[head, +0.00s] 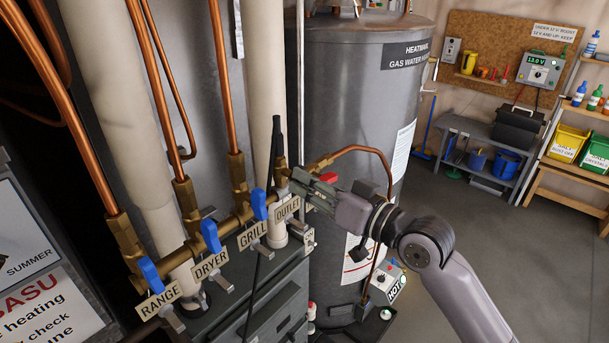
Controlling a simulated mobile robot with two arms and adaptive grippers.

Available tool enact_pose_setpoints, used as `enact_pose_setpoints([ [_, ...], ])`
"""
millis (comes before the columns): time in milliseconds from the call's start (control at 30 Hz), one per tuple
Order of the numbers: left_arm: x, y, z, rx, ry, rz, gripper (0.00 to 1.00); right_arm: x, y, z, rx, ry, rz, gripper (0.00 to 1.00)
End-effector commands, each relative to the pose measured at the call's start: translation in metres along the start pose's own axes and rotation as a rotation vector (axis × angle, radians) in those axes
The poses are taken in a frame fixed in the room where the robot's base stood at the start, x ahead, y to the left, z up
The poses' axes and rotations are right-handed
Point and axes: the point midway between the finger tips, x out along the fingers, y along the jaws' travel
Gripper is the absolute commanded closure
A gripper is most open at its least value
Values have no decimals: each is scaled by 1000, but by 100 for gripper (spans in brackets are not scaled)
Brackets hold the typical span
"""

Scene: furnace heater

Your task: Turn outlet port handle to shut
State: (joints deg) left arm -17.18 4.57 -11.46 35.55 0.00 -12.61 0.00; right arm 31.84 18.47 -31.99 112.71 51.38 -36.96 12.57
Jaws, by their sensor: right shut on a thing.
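A brass manifold (238,216) runs from lower left up to the right, with blue handles over the labels RANGE, DRYER and GRILL. The OUTLET label (287,209) hangs at its far right end. My right gripper (297,187) comes in from the right and is shut on the outlet port handle just above that label. The fingers hide most of this handle, so its angle cannot be told. A small red piece (329,178) shows beside the gripper; I cannot tell whether it belongs to the handle. My left gripper is not in view.
The GRILL handle (259,204) stands close left of my right gripper. A grey water heater tank (345,100) rises behind it, with a copper pipe (365,149) curving in front. Floor (480,235) at right is clear.

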Motion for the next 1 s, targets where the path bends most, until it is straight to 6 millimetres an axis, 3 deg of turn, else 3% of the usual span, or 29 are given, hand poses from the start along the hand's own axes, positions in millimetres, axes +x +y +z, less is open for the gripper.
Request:
enact_pose_setpoints([
  [367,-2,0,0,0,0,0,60,0,0,0,31,-1,0,100],
  [667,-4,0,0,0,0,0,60,0,0,1,382,0,1,100],
  [1000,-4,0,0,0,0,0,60,0,0,1,421,0,1,100],
])
